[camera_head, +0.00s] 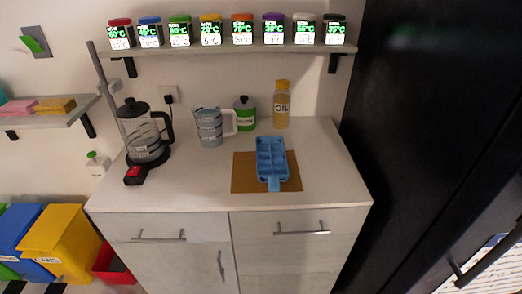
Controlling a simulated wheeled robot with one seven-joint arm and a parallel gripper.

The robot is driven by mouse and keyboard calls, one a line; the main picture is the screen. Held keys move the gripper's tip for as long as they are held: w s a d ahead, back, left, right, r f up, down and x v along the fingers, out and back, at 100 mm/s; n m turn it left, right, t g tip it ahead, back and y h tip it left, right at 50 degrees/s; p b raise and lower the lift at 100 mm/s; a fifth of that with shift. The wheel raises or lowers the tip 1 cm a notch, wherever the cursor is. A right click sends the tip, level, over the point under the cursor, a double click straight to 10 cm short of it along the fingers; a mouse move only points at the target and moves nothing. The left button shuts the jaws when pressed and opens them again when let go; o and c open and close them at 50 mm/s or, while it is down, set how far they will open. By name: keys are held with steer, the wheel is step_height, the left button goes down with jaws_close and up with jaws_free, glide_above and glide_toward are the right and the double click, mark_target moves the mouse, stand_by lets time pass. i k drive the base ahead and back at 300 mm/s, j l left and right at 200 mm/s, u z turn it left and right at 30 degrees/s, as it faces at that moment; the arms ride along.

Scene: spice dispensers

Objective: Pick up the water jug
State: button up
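The water jug appears to be the clear jug (209,129) with grey markings and a pale handle on its right side. It stands upright on the white counter (205,185), towards the back and near the middle. A kettle (146,145) with a black lid and black handle stands to its left on a dark base. My gripper is not in view, and nothing is seen touching the jug.
A green container (244,116) and an oil bottle (281,105) stand right of the jug. A blue tray (271,160) lies on a brown mat (242,185). A shelf (185,49) with several labelled jars hangs above.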

mark_target(216, 125)
steer(key=i+j, duration=1.2)
steer(key=j, duration=0.1)
